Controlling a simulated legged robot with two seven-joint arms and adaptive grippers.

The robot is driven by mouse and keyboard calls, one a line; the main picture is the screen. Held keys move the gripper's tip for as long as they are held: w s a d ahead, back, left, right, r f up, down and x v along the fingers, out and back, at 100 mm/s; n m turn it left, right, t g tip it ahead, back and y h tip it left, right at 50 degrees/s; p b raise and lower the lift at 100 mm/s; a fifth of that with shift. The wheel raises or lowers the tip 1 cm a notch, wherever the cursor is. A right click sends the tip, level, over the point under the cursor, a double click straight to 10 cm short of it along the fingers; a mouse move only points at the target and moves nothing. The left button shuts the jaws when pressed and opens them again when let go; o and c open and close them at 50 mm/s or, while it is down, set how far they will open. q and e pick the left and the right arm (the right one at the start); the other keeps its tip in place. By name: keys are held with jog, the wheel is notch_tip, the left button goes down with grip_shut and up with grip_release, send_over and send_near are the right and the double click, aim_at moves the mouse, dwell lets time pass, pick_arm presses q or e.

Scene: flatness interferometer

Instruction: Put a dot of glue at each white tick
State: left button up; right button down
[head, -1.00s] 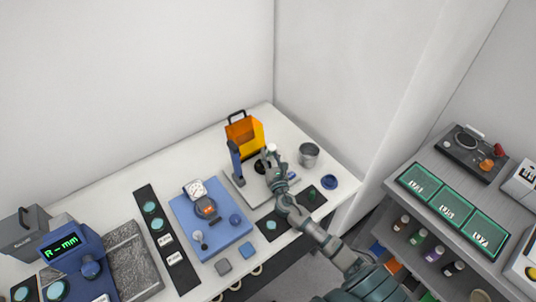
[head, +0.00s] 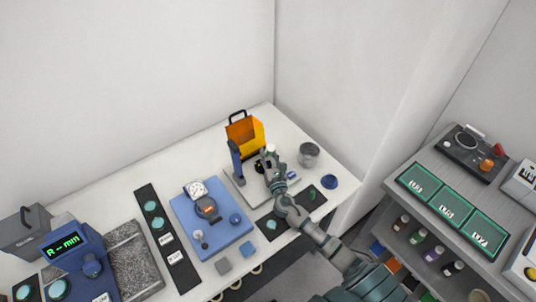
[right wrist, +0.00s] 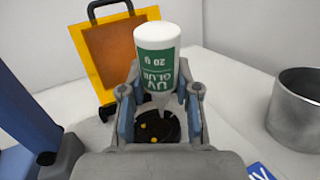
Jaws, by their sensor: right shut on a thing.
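My right gripper (head: 270,164) is shut on a white bottle with a green "UV GLUE 20 g" label (right wrist: 157,62). The label reads upside down in the right wrist view, and the bottle's nozzle end points down. The gripper's two fingers (right wrist: 160,98) flank the bottle's lower part. Below it is a dark round piece (right wrist: 151,130) with yellow dots on it, on the light base of the fixture. I cannot make out white ticks on it, and I cannot tell whether the nozzle touches it. My left gripper is not in view.
An orange shield (head: 247,135) with a black handle stands behind the work spot, with a blue post (head: 236,164) to its left. A metal cup (head: 308,155) and a blue ring (head: 329,181) lie to the right. A blue plate with a gauge (head: 222,232) lies left.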

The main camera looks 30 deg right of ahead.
aim_at(268, 145)
jog(key=shift+a+f, duration=0.15)
jog(key=shift+f+b, duration=0.25)
jog(key=shift+b, duration=0.15)
jog(key=shift+d, duration=0.2)
jog(key=shift+a, duration=0.1)
dwell(0.8)
jog(key=shift+r+p, duration=1.7)
jog(key=shift+p, duration=0.15)
notch_tip(268, 145, up, 5)
jog(key=p, duration=0.5)
jog(key=shift+r, duration=0.15)
